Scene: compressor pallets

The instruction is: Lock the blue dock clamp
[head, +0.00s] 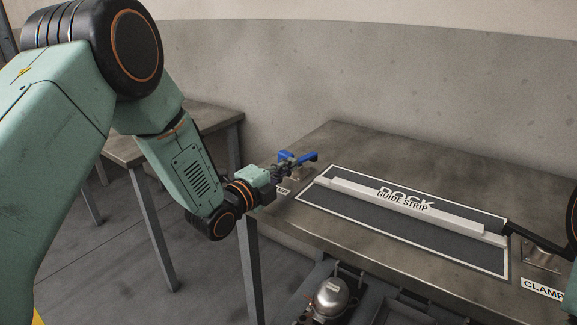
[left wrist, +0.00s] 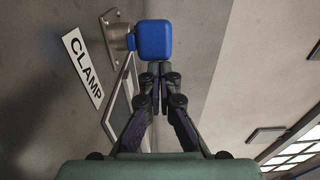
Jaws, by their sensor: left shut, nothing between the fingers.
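The blue dock clamp (head: 308,157) is at the far left corner of the dock table, partly hidden behind my left gripper (head: 284,168) in the head view. In the left wrist view the clamp's blue block (left wrist: 153,40) sits beside a metal base plate (left wrist: 116,38) on the tabletop. My left gripper (left wrist: 160,72) is shut and empty. Its fingertips are right at the near face of the blue block; I cannot tell whether they touch it. My right gripper is not in view.
The dark dock mat (head: 395,245) carries a pale guide strip (head: 400,203). A second clamp plate (head: 541,256) with a black bar is at the right, by a CLAMP label (head: 543,290). A metal compressor (head: 332,298) stands below the table edge. Another table (head: 215,118) stands behind my left arm.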

